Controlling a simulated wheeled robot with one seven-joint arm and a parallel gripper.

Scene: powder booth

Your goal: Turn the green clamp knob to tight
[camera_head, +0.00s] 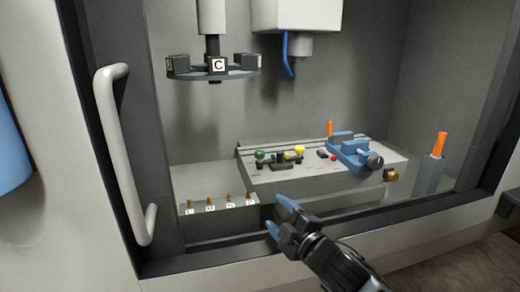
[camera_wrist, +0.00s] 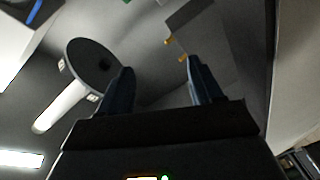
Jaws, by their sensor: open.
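A green knob (camera_head: 260,155) stands on the left part of the grey machine table (camera_head: 330,180) inside the booth. A second, darker green shape sits just right of it, and a yellow knob (camera_head: 299,150) is further right. From the head view I cannot tell how far the green knob is turned. My gripper (camera_head: 279,216) is open and empty, in front of the table near the booth's front sill, lower than the knob and apart from it. In the wrist view my gripper's two blue fingers (camera_wrist: 157,80) are spread with nothing between them; the green knob cannot be made out there.
A blue vise (camera_head: 348,152) sits right of the knobs. A lettered tool carousel (camera_head: 214,68) and a spindle housing with a blue hose (camera_head: 288,50) hang above. A row of brass-tipped holders (camera_head: 229,203) is left of the table. A door handle (camera_head: 120,150) stands left of the opening.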

